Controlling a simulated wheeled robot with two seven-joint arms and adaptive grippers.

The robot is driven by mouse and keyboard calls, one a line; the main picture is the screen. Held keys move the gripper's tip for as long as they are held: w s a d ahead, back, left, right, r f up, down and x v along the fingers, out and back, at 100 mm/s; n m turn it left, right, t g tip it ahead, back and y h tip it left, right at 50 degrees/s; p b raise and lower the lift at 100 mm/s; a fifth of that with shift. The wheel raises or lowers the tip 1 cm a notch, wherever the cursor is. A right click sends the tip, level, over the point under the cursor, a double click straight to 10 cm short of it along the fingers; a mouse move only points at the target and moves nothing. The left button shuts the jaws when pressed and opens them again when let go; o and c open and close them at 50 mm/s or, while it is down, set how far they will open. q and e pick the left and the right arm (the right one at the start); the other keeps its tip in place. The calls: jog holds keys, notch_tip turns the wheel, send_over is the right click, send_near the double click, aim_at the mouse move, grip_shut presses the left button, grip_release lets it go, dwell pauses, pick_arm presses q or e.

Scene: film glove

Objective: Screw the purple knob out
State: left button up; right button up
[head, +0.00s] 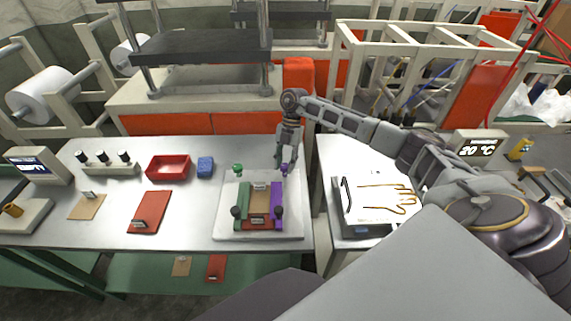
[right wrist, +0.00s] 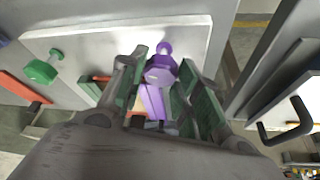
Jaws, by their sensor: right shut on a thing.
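The purple knob (head: 285,168) stands at the far right of a pale plate (head: 228,233), at the far end of a purple bar (head: 277,195). My right gripper (head: 282,160) reaches down over it from above. In the right wrist view the purple knob (right wrist: 160,68) sits between the fingers of my right gripper (right wrist: 162,72), which is shut on it. The knob's shank points away from the gripper. Whether its thread is engaged is hidden. My left gripper is not in view.
A green knob (head: 238,168) stands at the plate's far left, by a green bar (head: 242,200). Two dark knobs stand at the near ends. A red tray (head: 168,168) and blue block (head: 205,166) lie left. A wire hand form (head: 385,193) lies right, across a gap.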

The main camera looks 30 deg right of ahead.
jog(key=shift+n+g+h+b, duration=0.55)
jog(key=shift+n+h, duration=0.25)
jog(key=shift+n, duration=1.5)
jog(key=shift+a, duration=0.1)
jog(key=o, duration=1)
jog(key=v, duration=1.2)
notch_tip(320, 180, up, 9)
jog(key=p, duration=0.9)
